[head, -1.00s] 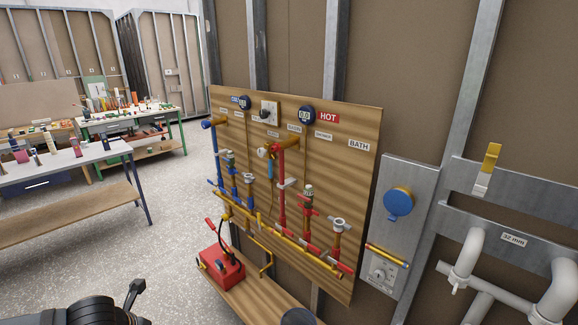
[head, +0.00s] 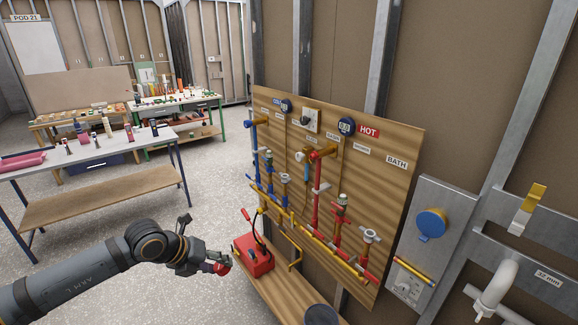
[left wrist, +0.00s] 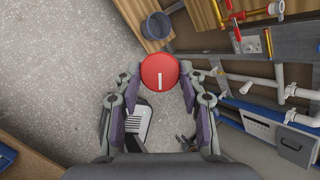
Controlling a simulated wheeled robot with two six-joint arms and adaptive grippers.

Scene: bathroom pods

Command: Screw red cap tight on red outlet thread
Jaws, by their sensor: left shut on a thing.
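My left gripper (head: 216,264) is at the lower left of the head view, in front of and left of the board. It is shut on the red cap (head: 223,268). In the left wrist view the red cap (left wrist: 160,74) is a round red disc with a short white mark, held between the two fingertips (left wrist: 160,84). The red pipework (head: 317,190) is on the wooden board (head: 395,190), clear of the cap. I cannot make out which end is the red outlet thread. My right gripper does not show clearly in either view.
A red box with a handle and hose (head: 254,258) stands on the low wooden shelf (head: 285,298) beside my left gripper. A dark bucket (left wrist: 158,25) shows near the shelf. White pipes (head: 497,290) are at the right. Open floor (head: 195,215) lies left of the shelf.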

